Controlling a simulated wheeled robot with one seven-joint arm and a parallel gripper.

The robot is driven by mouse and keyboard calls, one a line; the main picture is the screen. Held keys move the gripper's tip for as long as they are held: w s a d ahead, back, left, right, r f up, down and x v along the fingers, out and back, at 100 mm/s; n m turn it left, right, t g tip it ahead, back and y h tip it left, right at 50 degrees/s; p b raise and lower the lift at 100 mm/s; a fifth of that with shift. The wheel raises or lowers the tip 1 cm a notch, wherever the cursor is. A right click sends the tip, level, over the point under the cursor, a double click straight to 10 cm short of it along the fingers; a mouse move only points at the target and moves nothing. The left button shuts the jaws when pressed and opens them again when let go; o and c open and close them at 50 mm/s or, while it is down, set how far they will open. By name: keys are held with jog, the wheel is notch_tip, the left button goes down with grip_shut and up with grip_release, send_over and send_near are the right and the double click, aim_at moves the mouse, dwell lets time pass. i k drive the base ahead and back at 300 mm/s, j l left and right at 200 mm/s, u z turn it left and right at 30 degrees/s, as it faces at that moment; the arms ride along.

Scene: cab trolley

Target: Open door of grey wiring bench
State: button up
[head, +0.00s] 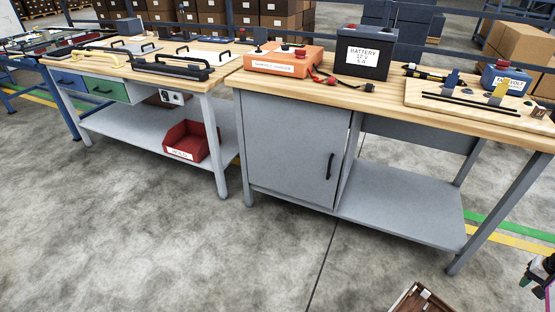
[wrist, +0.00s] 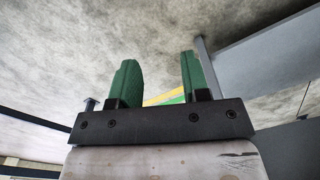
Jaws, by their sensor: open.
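The grey wiring bench (head: 245,170) stands in the middle and right of the head view, with a wooden top. Its grey cabinet door (head: 285,150) is on the left half under the top and looks shut. A black upright bar handle (head: 330,166) sits near the door's right edge. In the wrist view my gripper (wrist: 157,82) has two green fingers apart with nothing between them. Grey bench parts show beyond at the right. A dark part of my arm end shows at the head view's lower right edge, well away from the handle.
The bench top holds an orange box (head: 283,60), a battery (head: 364,52) and a board (head: 475,100). An open lower shelf (head: 400,205) is right of the door. Another bench (head: 150,130) with a red bin (head: 192,141) stands left. The floor before the door is clear.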

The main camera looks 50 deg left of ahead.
aim_at(295, 148)
jog(key=u, duration=2.25)
